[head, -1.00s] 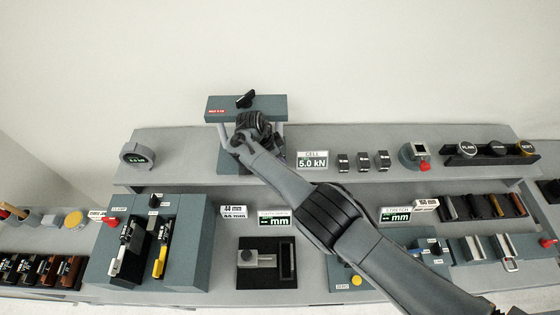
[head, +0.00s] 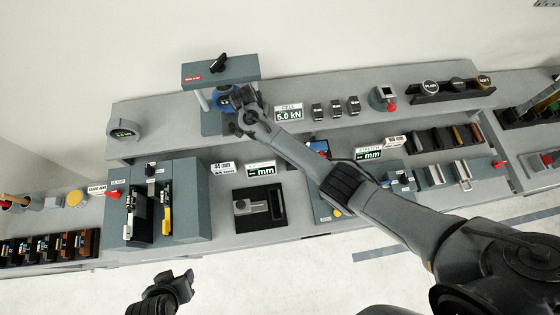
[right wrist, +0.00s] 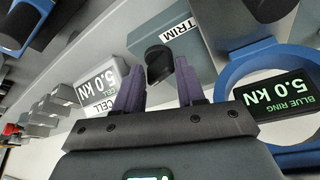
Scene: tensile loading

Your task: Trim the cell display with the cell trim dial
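The cell display (head: 289,114) reads 5.0 kN on the rear shelf; it also shows in the right wrist view (right wrist: 98,90). A black dial knob (right wrist: 159,63) sits on a grey block labelled TRIM (right wrist: 180,38). My right gripper (right wrist: 160,72) is open, its two fingers apart with the knob between or just beyond the tips; contact cannot be told. In the head view my right gripper (head: 240,115) hides the dial. A blue ring (head: 224,99) stands beside it; its readout shows 5.0 kN (right wrist: 274,97). My left gripper (head: 180,287) is low at the front, away from the bench.
A grey frame (head: 220,72) with a black knob on top rises over the blue ring. Several small black blocks (head: 335,109) stand right of the cell display. My right arm crosses above the bench's middle. A grey two-slot fixture (head: 185,200) stands at front left.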

